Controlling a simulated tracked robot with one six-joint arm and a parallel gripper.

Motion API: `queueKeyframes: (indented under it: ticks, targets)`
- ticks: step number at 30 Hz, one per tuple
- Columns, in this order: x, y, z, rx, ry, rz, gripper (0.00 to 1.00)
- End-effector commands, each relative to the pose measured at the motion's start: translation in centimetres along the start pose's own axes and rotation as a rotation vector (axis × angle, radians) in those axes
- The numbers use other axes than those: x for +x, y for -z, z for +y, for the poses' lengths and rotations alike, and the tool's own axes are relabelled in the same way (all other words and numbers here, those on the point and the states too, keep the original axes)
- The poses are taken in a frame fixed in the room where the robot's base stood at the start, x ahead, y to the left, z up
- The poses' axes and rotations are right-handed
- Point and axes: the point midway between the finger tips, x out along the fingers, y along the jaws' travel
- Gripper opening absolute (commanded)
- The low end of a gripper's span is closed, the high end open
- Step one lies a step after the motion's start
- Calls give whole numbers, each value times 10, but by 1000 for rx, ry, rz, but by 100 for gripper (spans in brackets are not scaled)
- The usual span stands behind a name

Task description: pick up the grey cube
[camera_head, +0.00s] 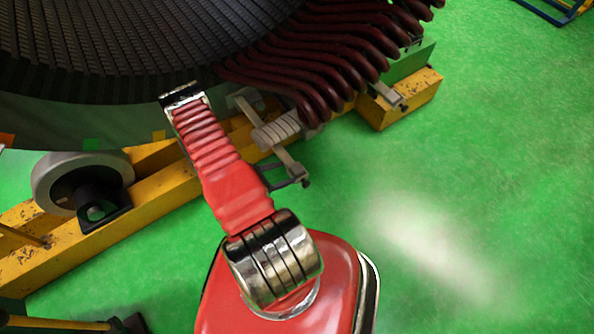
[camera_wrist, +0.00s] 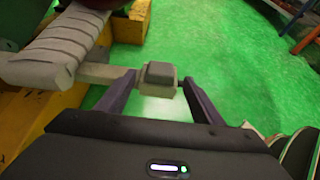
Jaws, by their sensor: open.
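The grey cube (camera_wrist: 160,72) shows in the wrist view as a small dark grey block on the pale end of a light bar (camera_wrist: 105,72). My gripper (camera_wrist: 159,80) is open, with one dark finger to the left of the cube and one to the right. The cube appears between the two fingertips, with a gap on each side. I cannot tell how far the fingertips are from it in depth. In the head view I cannot make out the cube or my fingers for certain; my red arm is in front.
A pale wrapped support (camera_head: 280,130) stands by a yellow beam (camera_head: 165,195). Dark red coils (camera_head: 320,65) hang from the large dark stator (camera_head: 120,40). A grey wheel (camera_head: 70,180) sits on the beam at left. The green floor (camera_head: 450,190) at right is clear.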

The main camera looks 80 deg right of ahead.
Motion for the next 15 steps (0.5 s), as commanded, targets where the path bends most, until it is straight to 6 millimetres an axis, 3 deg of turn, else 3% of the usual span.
queueKeyframes:
  ticks: [9, 15]
  targets:
    - [2, 0, 0, 0, 0, 0, 61]
    - [18, -1, -2, 0, 3, 0, 61]
